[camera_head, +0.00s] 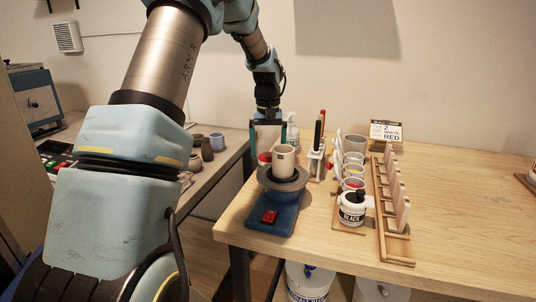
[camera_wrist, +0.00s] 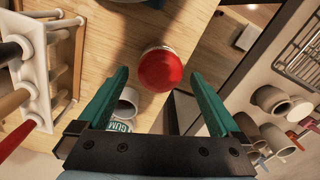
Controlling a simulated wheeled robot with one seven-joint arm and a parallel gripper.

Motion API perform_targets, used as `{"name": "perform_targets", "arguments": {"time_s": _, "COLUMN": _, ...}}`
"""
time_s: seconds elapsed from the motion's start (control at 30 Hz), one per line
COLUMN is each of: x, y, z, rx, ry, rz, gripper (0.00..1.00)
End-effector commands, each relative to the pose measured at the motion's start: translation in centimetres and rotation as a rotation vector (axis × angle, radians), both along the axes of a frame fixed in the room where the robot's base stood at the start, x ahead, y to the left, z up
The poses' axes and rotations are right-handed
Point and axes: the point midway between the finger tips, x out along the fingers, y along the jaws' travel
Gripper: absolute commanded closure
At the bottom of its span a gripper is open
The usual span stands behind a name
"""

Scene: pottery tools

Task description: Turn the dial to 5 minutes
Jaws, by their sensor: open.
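My gripper (camera_head: 268,134) is open and empty, pointing down above the far-left part of the wooden table. In the wrist view its two green fingers stand wide apart, with a round red-topped object (camera_wrist: 160,69) on the table between and beyond them, untouched. That object also shows as a bit of red (camera_head: 264,158) behind the pottery wheel in the head view, mostly hidden. I cannot tell whether it is a dial; no minute marks are readable. A grey-blue box (camera_head: 42,88) at the far left bears a dark round knob (camera_head: 33,103), away from my gripper.
A pottery wheel (camera_head: 287,193) with a cup (camera_head: 283,160) stands just in front of my gripper. A tool holder (camera_head: 315,160), a black-labelled jar (camera_head: 352,210) and a wooden rack (camera_head: 395,240) stand to the right. A bottle marked GUM (camera_wrist: 124,108) is close to the left finger.

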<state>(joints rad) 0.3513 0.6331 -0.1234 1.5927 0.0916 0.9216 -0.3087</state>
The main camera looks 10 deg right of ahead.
Motion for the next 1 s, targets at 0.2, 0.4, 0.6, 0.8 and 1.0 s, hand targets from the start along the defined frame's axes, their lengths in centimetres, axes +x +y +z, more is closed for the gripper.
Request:
{"name": "perform_targets", "arguments": {"time_s": 0.2, "x": 0.1, "y": 0.0, "z": 4.2, "rx": -0.002, "ry": -0.006, "rz": 0.0, "gripper": 0.0}}
{"name": "perform_targets", "arguments": {"time_s": 0.4, "x": 0.1, "y": 0.0, "z": 7.6, "rx": -0.002, "ry": -0.003, "rz": 0.0, "gripper": 0.0}}
{"name": "perform_targets", "arguments": {"time_s": 0.6, "x": 0.0, "y": 0.0, "z": 9.1, "rx": 0.0, "ry": -0.001, "rz": 0.0, "gripper": 0.0}}
{"name": "perform_targets", "arguments": {"time_s": 0.8, "x": 0.0, "y": 0.0, "z": 9.3, "rx": 0.0, "ry": 0.0, "rz": 0.0, "gripper": 0.0}}
{"name": "perform_targets", "arguments": {"time_s": 1.0, "x": -0.2, "y": 0.6, "z": 9.1, "rx": -0.001, "ry": -0.003, "rz": 0.002, "gripper": 0.0}}
